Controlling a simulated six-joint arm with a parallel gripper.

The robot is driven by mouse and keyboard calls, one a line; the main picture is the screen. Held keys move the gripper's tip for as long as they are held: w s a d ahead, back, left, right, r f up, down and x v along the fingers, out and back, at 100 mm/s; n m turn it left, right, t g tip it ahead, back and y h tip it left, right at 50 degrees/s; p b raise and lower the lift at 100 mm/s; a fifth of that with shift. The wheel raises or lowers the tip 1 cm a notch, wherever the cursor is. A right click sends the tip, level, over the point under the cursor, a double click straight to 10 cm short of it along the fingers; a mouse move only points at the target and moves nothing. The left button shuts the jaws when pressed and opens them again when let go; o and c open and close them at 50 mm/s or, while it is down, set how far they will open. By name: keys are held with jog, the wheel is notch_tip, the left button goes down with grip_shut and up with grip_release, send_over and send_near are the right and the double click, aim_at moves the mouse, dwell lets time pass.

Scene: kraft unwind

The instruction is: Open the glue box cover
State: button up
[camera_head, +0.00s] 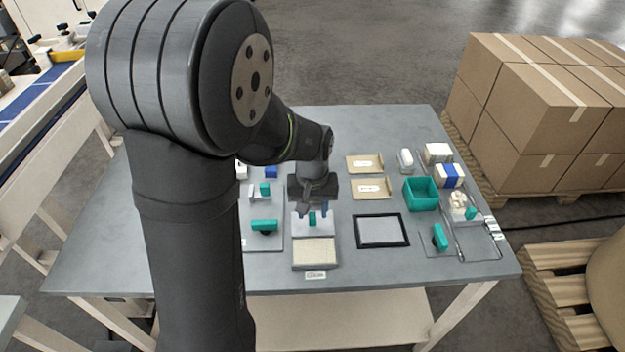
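A glue box (316,254) with a pale beige, textured front section and a small label below it stands near the middle of the table. My gripper (312,210) points down over the cover. My arm hides part of the table to the left.
A black-framed pad (382,230), tan plates (371,188) and a teal bin (421,193) stand to the right. A panel with another teal handle (264,226) is close on the left. Stacked cartons (535,105) stand beyond the grey table (350,275).

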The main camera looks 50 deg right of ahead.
aim_at(312, 215)
notch_tip(312, 215, up, 16)
jog(key=shift+f, duration=0.25)
jog(key=shift+f, duration=0.15)
dwell(0.4)
notch_tip(312, 215, down, 17)
jog(key=shift+f, duration=0.15)
jog(key=shift+s, duration=0.1)
dwell(0.4)
jog(key=shift+r, duration=0.2)
